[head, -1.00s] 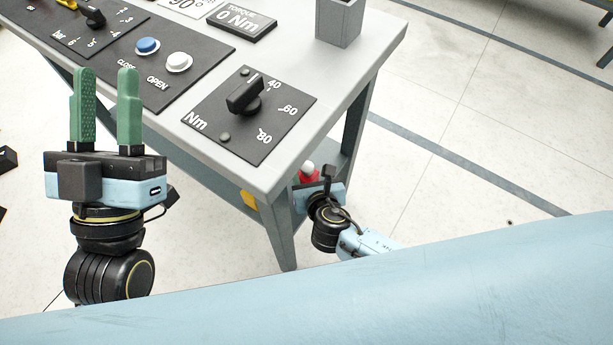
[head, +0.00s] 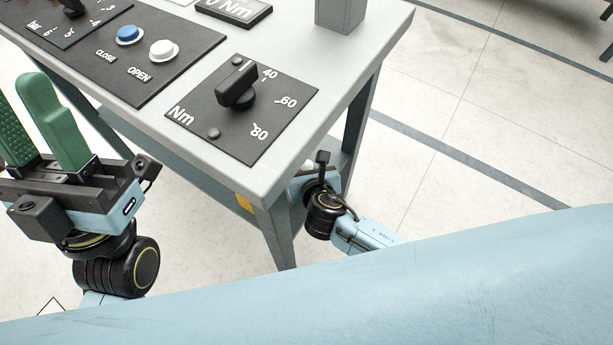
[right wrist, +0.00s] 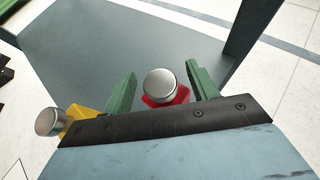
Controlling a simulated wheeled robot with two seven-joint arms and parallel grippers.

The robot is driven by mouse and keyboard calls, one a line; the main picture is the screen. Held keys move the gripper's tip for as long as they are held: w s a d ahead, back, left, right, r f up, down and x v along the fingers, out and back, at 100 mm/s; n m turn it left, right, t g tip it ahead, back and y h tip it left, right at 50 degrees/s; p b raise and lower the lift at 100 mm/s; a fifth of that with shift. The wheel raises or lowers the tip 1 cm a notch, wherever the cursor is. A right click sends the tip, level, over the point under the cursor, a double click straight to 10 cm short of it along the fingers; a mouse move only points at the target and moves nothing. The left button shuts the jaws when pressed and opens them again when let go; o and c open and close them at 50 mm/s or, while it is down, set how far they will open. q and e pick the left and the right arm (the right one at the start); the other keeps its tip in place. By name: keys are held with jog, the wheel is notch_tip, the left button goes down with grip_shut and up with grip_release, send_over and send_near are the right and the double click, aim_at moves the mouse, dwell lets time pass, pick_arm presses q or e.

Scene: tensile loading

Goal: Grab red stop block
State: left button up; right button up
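The red stop block (right wrist: 181,97), with a round silver knob (right wrist: 160,84) on top, sits on a grey shelf under the table. In the right wrist view it lies between the two green fingers of my right gripper (right wrist: 160,90), which is open, with a visible gap on its right side. In the head view my right wrist reaches under the table top, and the block is hidden there. My left gripper (head: 40,125) is open and empty, its green fingers pointing up at the left edge of the head view.
A yellow block (right wrist: 83,122) with a silver knob stands left of my right gripper; its yellow also shows in the head view (head: 245,203). The table (head: 270,185) carries a torque dial (head: 237,88) and blue and white buttons. A table leg (head: 280,235) stands close to my right wrist.

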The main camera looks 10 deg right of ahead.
grip_shut()
dwell(1.2)
jog(key=shift+w+r, duration=0.1)
